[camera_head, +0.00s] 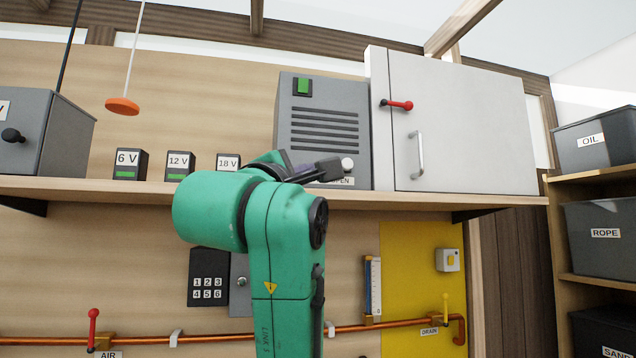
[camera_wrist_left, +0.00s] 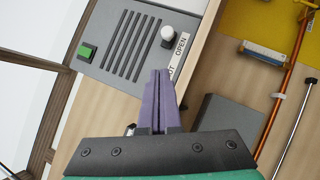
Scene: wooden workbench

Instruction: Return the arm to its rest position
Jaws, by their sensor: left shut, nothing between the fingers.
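My left arm, green with a dark wrist, rises through the middle of the head view and bends at shelf height. My left gripper (camera_wrist_left: 160,100) has purple fingers, shut together with nothing between them. In the head view it is largely hidden behind my own arm. In the left wrist view the fingertips point toward the grey vented box (camera_wrist_left: 125,40), just below its white knob (camera_wrist_left: 167,33) and beside the label ending in OPEN. The vented box (camera_head: 325,120) stands on the shelf, with its white knob (camera_head: 347,164) visible right of my wrist. I cannot tell whether the fingers touch anything.
The wooden shelf (camera_head: 420,200) carries a white cabinet (camera_head: 460,120) with a red lever and small 6 V, 12 V and 18 V blocks (camera_head: 180,166). An orange disc (camera_head: 122,106) hangs at left. A keypad (camera_head: 208,285) and copper pipe (camera_head: 240,337) are below. Labelled bins (camera_head: 606,235) stand right.

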